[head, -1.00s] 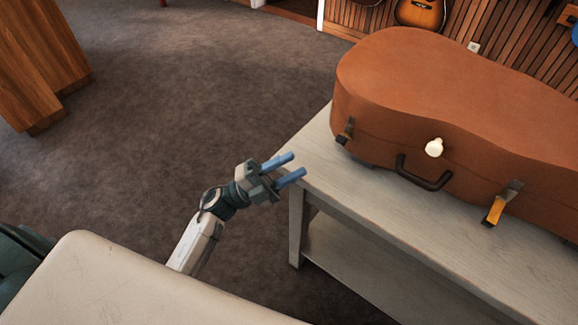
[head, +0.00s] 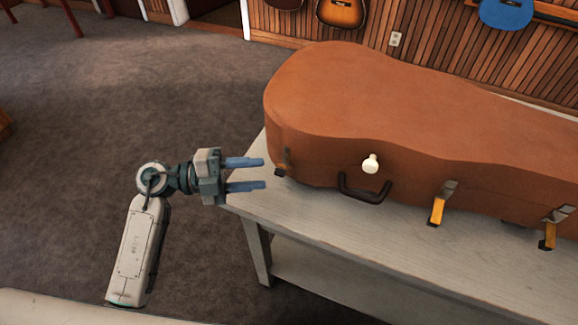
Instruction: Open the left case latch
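The brown guitar case (head: 400,110) lies closed-lidded on a pale bench. Its left latch (head: 284,161) is a small dark metal piece at the case's left end. Two other latches, the middle one (head: 440,203) and the right one (head: 555,228), show yellow-orange hanging parts. A black handle (head: 364,190) and a cream round knob-like piece (head: 370,163) are on the front side. My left gripper (head: 263,174) is open and empty, its two blue fingers pointing right, just left of the left latch in the picture. Whether it touches the case cannot be told. My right gripper is not in view.
The pale bench (head: 330,229) has a lower shelf and a bare front strip before the case. A pale surface edge (head: 60,310) runs along the bottom left. Guitars (head: 340,12) hang on the slatted wall behind. Carpet at left is open.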

